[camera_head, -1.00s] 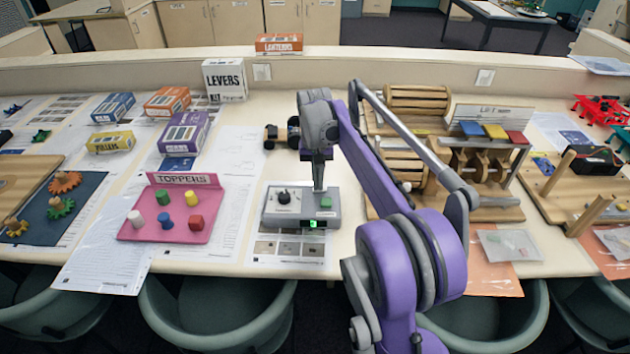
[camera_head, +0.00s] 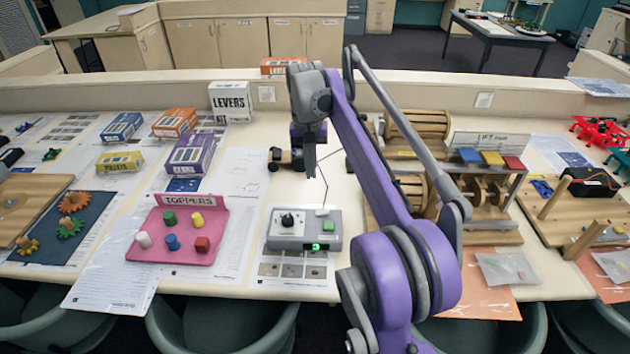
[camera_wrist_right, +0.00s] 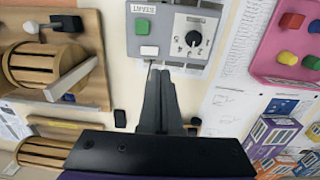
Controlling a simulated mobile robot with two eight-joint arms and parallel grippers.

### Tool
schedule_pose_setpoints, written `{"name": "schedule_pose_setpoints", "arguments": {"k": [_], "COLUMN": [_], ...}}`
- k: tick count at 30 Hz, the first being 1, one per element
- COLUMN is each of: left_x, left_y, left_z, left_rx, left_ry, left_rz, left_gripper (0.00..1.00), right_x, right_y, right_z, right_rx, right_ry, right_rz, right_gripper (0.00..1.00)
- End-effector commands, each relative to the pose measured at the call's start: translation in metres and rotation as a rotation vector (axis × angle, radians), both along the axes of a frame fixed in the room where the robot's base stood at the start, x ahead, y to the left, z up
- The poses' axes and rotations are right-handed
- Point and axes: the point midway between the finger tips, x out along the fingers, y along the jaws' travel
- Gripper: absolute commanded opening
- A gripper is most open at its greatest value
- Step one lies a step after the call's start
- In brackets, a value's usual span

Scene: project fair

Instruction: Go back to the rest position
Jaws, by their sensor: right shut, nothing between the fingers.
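My right gripper (camera_head: 311,172) hangs above the back edge of the grey control box, shut and empty, fingers pointing down. It also shows in the right wrist view (camera_wrist_right: 160,80), its tips close to the box's edge in the picture. A thin dark wire runs near the fingers behind the box. My left gripper is not in view.
A pink TOPPERS tray (camera_head: 183,255) with coloured pegs stands left of the box. A wooden lift model (camera_head: 480,237) stands to the right. Boxes, including a white LEVERS box (camera_head: 231,102), stand at the back left. Chairs line the table's front edge.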

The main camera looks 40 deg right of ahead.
Motion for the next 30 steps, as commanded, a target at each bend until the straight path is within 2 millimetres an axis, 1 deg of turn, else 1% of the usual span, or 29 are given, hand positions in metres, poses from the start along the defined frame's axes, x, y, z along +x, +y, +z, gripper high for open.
{"name": "schedule_pose_setpoints", "arguments": {"k": [1, 5, 23, 26, 29, 30], "left_x": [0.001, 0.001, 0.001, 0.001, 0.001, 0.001], "left_y": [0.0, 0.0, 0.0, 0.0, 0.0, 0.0], "left_z": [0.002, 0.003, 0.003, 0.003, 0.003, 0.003], "left_rx": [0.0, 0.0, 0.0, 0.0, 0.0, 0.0], "left_ry": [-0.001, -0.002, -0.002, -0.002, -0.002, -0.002], "left_rz": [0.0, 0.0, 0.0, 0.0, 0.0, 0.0], "left_gripper": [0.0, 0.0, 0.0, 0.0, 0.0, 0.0], "right_x": [0.001, 0.002, 0.001, -0.002, -0.011, -0.017], "right_y": [0.001, 0.002, 0.004, 0.014, 0.034, 0.045], "right_z": [0.006, 0.011, 0.011, 0.011, 0.007, 0.005], "right_rx": [0.0, 0.0, 0.0, -0.006, -0.015, -0.021], "right_ry": [0.0, 0.0, -0.002, -0.017, -0.05, -0.066], "right_rz": [0.001, 0.001, 0.004, 0.029, 0.082, 0.108], "right_gripper": [0.0, 0.0, 0.0, 0.0, 0.0, 0.0]}}
